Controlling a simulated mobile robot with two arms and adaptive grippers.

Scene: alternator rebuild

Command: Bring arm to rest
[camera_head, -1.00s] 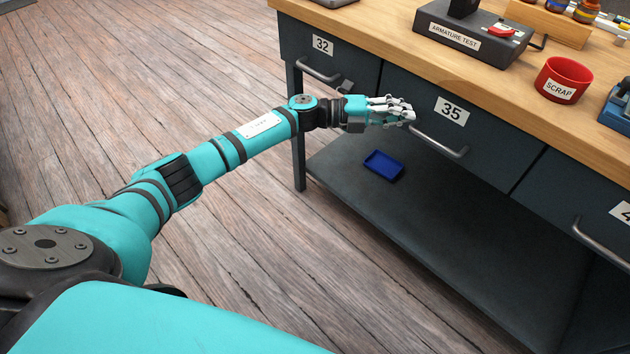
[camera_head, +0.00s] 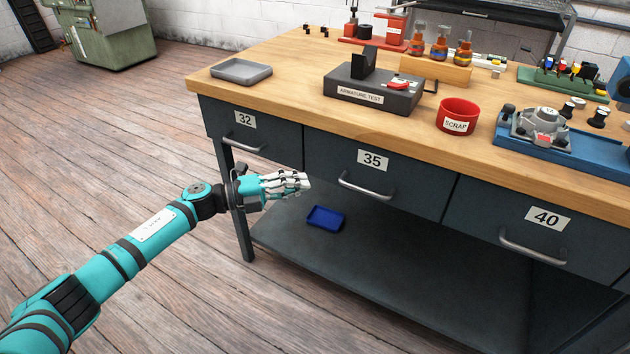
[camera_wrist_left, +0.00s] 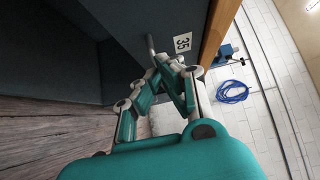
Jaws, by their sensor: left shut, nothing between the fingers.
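My left arm comes in from the lower left in the head view. Its gripper (camera_head: 290,184) is shut and empty, in front of the workbench between the drawer marked 32 (camera_head: 248,130) and the drawer marked 35 (camera_head: 372,175). The fingers look apart from the drawer handles. In the left wrist view the gripper (camera_wrist_left: 172,65) shows with its fingertips together, the 35 label and a bar handle beyond them. My right gripper is in neither view.
The wooden bench top (camera_head: 300,105) carries a grey tray (camera_head: 241,71), an armature test block (camera_head: 375,90), a red scrap cup (camera_head: 457,115) and a blue fixture (camera_head: 560,145). A blue tray (camera_head: 325,218) lies on the lower shelf (camera_head: 400,275). The floor (camera_head: 130,180) at left is clear.

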